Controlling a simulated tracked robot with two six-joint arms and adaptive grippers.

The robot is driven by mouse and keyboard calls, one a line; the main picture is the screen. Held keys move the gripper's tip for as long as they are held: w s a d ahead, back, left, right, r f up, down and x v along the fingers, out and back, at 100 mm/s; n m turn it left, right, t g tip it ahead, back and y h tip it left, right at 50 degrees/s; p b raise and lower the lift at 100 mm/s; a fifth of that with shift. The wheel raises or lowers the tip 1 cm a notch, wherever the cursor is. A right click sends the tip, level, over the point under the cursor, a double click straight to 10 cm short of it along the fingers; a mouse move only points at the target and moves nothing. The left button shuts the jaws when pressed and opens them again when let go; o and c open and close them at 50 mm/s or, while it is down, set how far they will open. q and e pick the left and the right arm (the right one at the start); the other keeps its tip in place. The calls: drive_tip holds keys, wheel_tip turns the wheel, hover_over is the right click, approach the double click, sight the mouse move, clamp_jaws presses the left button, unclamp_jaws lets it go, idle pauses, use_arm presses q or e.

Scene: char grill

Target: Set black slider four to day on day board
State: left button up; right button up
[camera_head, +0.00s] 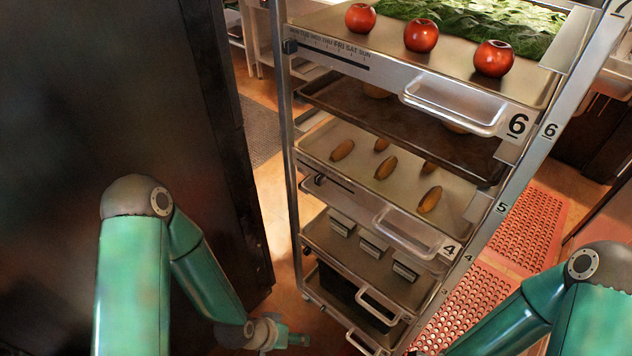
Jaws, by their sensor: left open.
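The number 4 board (350,205) is a metal strip on the front of a middle shelf of the rack, below the tray of long brown rolls. A small black slider (318,180) sits near the left end of its dark slot. Day lettering on this board is too small to read. My left gripper (298,340) is open near the floor, left of the rack's foot and well below the slider, apart from it. My right arm shows at the lower right; its gripper is out of view.
The top board (375,72), numbered 6, has readable day letters and a black slider at far left. Clear handles (455,107) and lower handles (380,306) stick out. A large dark panel (110,80) stands left. Red perforated mats (535,235) lie right.

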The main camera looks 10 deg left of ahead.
use_arm(q)
drive_tip(key=w+r+m+t+b, duration=0.1)
drive_tip(key=w+r+t, duration=0.1)
drive_tip(key=w, duration=0.1)
drive_tip(key=w+r+t+h, duration=0.1)
drive_tip(key=w+r+t, duration=0.1)
drive_tip(key=w+r, duration=0.1)
drive_tip(key=w+r+m+t+h+b, duration=0.1)
drive_tip(key=w+r, duration=0.2)
drive_tip(key=w, duration=0.1)
drive_tip(key=shift+w+a+r+m+t+b, duration=0.1)
drive_tip(key=shift+w+r+m+t+b, duration=0.05)
drive_tip(key=shift+w+m+t+b, duration=0.2)
drive_tip(key=w+a+r+m+t+h+b, duration=0.2)
drive_tip(key=r+t+b, duration=0.1)
drive_tip(key=r, duration=0.4)
drive_tip(key=w+a+r+m+t+h+b, duration=0.2)
drive_tip(key=r+t, duration=0.1)
drive_tip(key=r, duration=0.4)
drive_tip(key=y+p, duration=0.1)
drive_tip(key=p, duration=0.2)
approach(317, 182)
drive_tip(key=shift+t, duration=0.45)
drive_tip(key=x, duration=0.8)
drive_tip(key=shift+w+d+f, duration=0.2)
drive_tip(key=shift+f, duration=0.05)
drive_tip(key=shift+w+d+f, duration=0.1)
drive_tip(key=shift+w+d, duration=0.2)
drive_tip(key=shift+w, duration=0.3)
drive_tip(key=shift+c, duration=0.5)
